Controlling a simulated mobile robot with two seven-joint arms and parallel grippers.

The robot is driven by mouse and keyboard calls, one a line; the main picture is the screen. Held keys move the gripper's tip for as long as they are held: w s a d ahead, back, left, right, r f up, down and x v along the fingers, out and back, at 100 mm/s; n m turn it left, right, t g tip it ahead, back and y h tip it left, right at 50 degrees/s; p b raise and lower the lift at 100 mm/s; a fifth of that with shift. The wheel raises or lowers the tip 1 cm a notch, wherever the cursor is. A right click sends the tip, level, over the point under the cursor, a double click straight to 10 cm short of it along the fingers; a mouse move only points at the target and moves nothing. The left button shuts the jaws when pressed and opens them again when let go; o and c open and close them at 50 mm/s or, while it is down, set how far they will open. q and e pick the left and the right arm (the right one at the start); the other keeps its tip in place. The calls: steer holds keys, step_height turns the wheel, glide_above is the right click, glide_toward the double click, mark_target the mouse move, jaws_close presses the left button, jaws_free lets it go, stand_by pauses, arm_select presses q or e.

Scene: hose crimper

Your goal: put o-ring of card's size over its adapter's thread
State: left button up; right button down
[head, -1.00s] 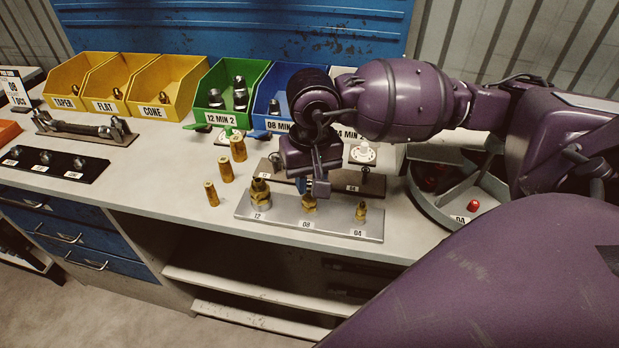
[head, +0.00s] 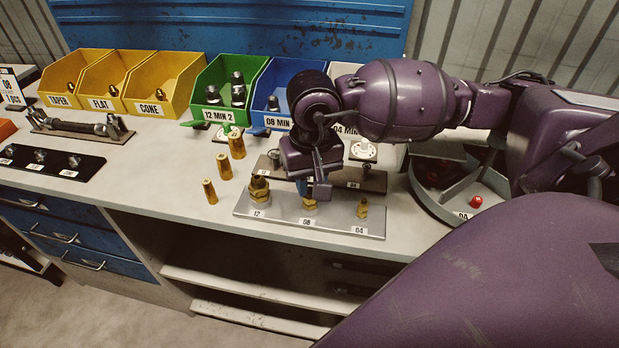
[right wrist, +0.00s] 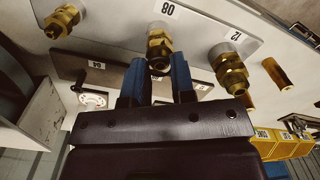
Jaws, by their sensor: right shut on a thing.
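The size card (head: 11,88) at the far left edge reads 08. A metal plate (head: 335,226) holds three brass adapters marked 12, 08 and 04. My right gripper (head: 312,193) points down over the middle adapter, 08 (head: 309,206). In the right wrist view its two blue fingers (right wrist: 159,70) stand on either side of the 08 adapter's threaded end (right wrist: 159,48). A dark o-ring (right wrist: 160,67) shows at that end between the fingertips, and the gripper is shut on it. I cannot tell how far it sits over the thread. My left gripper is out of view.
The 12 adapter (head: 259,190) and 04 adapter (head: 362,209) stand close on either side. A dark rack (head: 265,168) lies behind. Several brass pieces stand to the left, with bins (head: 164,85) at the back.

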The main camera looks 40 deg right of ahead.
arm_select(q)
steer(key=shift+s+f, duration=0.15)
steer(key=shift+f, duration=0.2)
arm_select(e)
steer(key=shift+f, duration=0.35)
steer(key=c, duration=0.9)
jaws_free()
steer(key=shift+o, duration=0.2)
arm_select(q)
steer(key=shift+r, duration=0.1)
arm_select(e)
step_height(320, 180, up, 5)
steer(key=shift+f, duration=0.2)
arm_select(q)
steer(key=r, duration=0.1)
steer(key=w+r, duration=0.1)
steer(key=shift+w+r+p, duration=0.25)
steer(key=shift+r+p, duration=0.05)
arm_select(e)
step_height(320, 180, up, 6)
steer(key=shift+r, duration=0.2)
